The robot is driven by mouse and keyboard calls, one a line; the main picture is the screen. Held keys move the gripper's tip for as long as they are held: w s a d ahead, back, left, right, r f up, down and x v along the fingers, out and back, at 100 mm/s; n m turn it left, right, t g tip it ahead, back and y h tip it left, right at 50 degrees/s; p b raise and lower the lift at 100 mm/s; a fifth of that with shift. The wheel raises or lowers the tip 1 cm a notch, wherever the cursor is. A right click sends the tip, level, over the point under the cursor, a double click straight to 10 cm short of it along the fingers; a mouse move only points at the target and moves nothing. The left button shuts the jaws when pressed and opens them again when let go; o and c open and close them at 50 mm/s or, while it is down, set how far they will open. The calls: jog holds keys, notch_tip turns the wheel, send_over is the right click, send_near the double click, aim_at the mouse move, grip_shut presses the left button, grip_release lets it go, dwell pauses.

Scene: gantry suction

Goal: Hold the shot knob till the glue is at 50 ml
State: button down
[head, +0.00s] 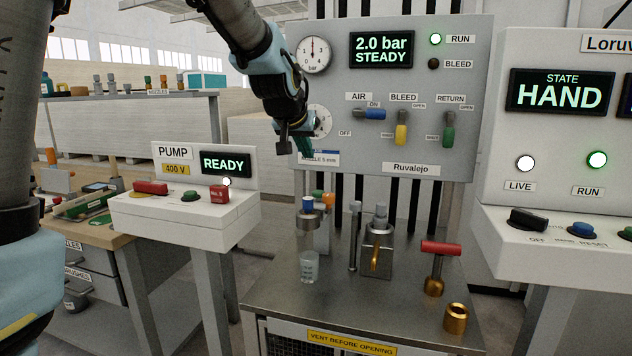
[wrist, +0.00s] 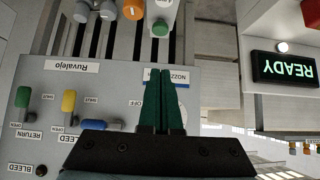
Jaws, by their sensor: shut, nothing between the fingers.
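My gripper (head: 304,158) is shut and empty in front of the lower part of the Ruvalejo panel (head: 460,100). Its green fingers lie side by side in the wrist view (wrist: 161,76), apart from any knob. No shot label is legible.
The panel reads 2.0 bar STEADY, with AIR, BLEED and RETURN levers (head: 401,134). A pump box (head: 185,205) reading READY stands left. A HAND console (head: 560,100) stands right. A red T-handle (head: 440,248) and brass fitting (head: 456,319) stand on the bench.

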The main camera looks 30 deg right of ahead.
jog(key=shift+d+r, duration=0.1)
jog(key=shift+d, duration=0.1)
jog(key=p, duration=0.3)
send_over(319, 193)
jog(key=a, duration=0.1)
notch_tip(319, 193, down, 6)
jog(key=f, duration=0.1)
notch_tip(319, 193, down, 3)
jog(key=shift+s+r, duration=0.1)
jog(key=shift+s, duration=0.05)
jog(key=shift+f+p, duration=0.35)
jog(key=shift+f, duration=0.15)
